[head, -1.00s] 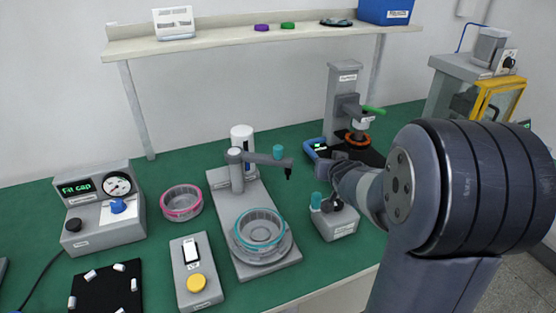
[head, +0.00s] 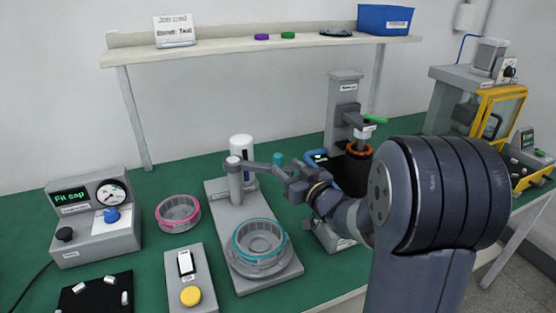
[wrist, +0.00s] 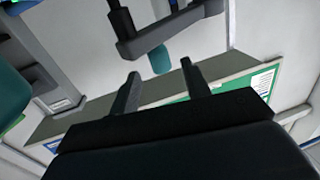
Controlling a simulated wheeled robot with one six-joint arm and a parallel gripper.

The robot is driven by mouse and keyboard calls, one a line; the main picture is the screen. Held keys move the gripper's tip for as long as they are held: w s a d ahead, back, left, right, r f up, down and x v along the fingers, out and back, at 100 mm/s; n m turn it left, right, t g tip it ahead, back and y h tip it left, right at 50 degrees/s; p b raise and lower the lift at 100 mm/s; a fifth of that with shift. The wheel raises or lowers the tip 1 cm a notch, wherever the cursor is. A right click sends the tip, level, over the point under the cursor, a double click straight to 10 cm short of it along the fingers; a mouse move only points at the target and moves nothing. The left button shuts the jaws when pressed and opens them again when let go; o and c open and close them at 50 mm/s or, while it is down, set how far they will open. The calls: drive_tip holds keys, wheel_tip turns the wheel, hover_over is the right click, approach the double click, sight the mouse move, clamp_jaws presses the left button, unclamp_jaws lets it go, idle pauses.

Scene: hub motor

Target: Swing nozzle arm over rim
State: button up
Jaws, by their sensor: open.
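The grey nozzle arm (head: 260,166) reaches right from its post on a grey base plate and is not above the teal-rimmed ring. Its teal knob (head: 278,158) stands upright near the outer end. The teal rim (head: 240,238) sits on a round grey holder at the front of the same plate. My gripper (head: 286,174) is at the outer end of the nozzle arm, which it partly hides. In the wrist view my gripper (wrist: 160,68) is open, and the teal knob (wrist: 160,58) shows at the gap between the fingertips. I cannot tell whether they touch.
A pink-rimmed ring (head: 178,213) lies left of the base plate. A switch box with a yellow button (head: 190,296) stands in front of it. A gauge box (head: 95,225) is at the far left. A grey press (head: 343,105) stands behind my arm. A shelf (head: 250,48) runs along the back.

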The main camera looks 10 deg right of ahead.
sight(281, 162)
drive_tip(key=shift+x, duration=2.8)
drive_tip(key=shift+c, duration=0.5)
clamp_jaws()
